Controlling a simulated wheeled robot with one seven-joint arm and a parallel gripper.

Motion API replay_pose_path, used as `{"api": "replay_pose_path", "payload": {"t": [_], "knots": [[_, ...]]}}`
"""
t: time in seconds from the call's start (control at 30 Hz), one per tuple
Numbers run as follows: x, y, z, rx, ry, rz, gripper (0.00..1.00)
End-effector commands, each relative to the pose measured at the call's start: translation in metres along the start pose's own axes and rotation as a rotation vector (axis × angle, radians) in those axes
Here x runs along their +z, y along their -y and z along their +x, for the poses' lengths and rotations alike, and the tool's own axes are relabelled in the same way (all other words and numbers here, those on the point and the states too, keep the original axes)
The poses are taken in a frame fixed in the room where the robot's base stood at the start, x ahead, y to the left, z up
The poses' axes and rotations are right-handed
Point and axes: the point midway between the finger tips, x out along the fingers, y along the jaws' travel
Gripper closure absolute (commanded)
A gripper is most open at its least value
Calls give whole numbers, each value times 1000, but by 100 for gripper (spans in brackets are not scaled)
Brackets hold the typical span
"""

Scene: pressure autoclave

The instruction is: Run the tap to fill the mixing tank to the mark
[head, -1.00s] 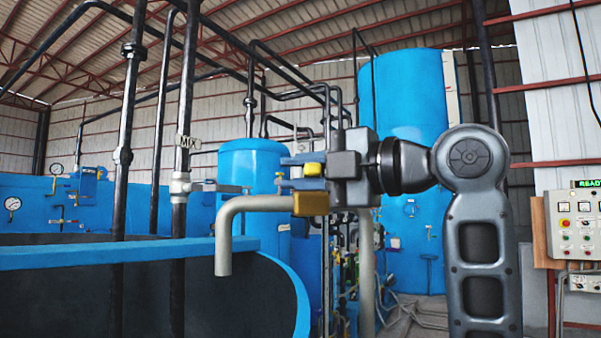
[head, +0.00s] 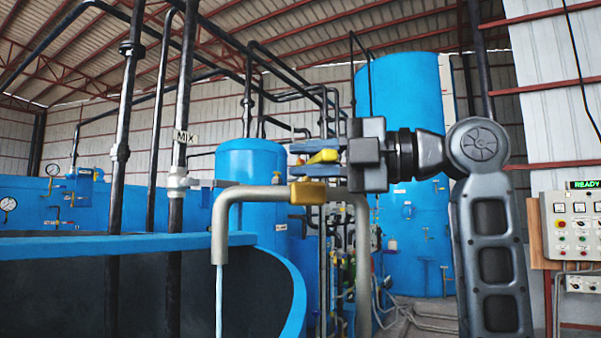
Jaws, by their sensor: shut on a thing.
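The mixing tank (head: 293,300) is a large open blue vessel with a dark inside, at the lower left. I cannot see a fill mark or the water level in it. The tap is a grey bent spout (head: 220,235) over the tank, with a brass valve body (head: 308,194) and a yellow handle (head: 323,156). A thin pale stream of water (head: 219,300) runs down from the spout's mouth into the tank. My gripper (head: 312,160), with blue fingers, is shut on the yellow handle just above the valve body. The fingers partly hide the handle.
Black vertical pipes stand at the left, one with a MIX label (head: 187,137) and a grey lever valve (head: 178,182). Blue tanks (head: 403,110) stand behind. A control panel (head: 574,225) at the right has a green READY display (head: 585,184).

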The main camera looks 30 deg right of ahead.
Motion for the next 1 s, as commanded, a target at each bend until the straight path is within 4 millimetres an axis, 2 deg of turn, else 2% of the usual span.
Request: {"api": "replay_pose_path", "payload": {"t": [0.03,0.33,0.73,0.77,1.0], "knots": [[3,6,-3,-2,-31,4,100],[9,3,-17,-2,-223,3,100],[10,1,-20,-2,-255,2,100],[10,1,-20,-2,-255,2,78],[10,1,-20,0,-254,1,57]]}}
